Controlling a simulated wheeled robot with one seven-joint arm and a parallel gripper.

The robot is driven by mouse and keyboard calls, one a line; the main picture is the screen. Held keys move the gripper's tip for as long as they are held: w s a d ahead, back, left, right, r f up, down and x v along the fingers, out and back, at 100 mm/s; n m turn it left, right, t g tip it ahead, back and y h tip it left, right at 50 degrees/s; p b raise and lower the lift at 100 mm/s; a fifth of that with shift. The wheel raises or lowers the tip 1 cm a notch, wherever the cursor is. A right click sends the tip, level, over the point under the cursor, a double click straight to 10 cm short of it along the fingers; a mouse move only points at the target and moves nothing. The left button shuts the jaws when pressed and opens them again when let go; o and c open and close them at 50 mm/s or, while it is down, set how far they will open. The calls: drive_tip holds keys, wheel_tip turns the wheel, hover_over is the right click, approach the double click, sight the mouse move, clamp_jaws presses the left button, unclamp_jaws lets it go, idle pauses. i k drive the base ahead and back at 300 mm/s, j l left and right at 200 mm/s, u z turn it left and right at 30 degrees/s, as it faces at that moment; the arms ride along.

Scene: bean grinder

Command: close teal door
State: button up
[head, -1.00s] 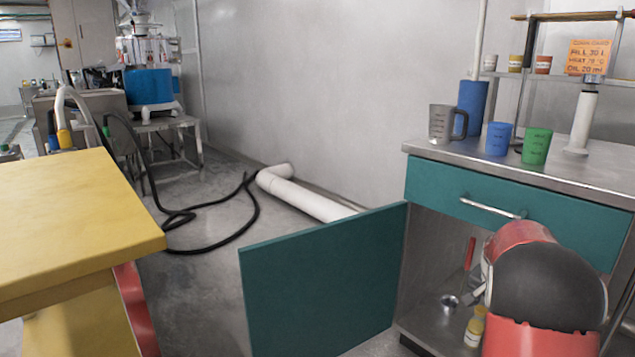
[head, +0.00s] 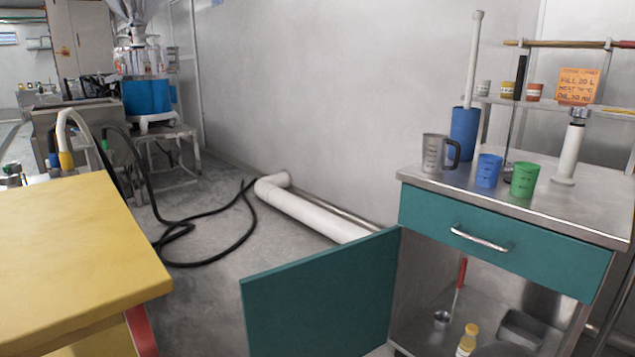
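The teal door (head: 322,295) stands wide open in the head view, swung out to the left from the front left edge of the steel cabinet. The cabinet has a teal drawer (head: 500,236) with a metal handle, and the drawer is shut. Below it the open compartment (head: 490,300) shows a small metal cup with a red handle, a yellow-capped bottle and a grey tray. My gripper is not in view, so its relation to the door is hidden.
A yellow table (head: 75,250) stands at the left, with a floor gap between it and the door. A black hose (head: 215,255) and white pipe (head: 310,212) lie on the floor behind. Cups, including a green one (head: 524,179), stand on the cabinet top.

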sight(336, 302)
drive_tip(key=k+j+z, duration=0.2)
drive_tip(key=j+z, duration=0.2)
drive_tip(key=k+j+z, duration=0.2)
drive_tip(key=z, duration=0.15)
drive_tip(key=k+j+z, duration=0.25)
drive_tip(key=z, duration=0.15)
drive_tip(key=i+j+u, duration=0.75)
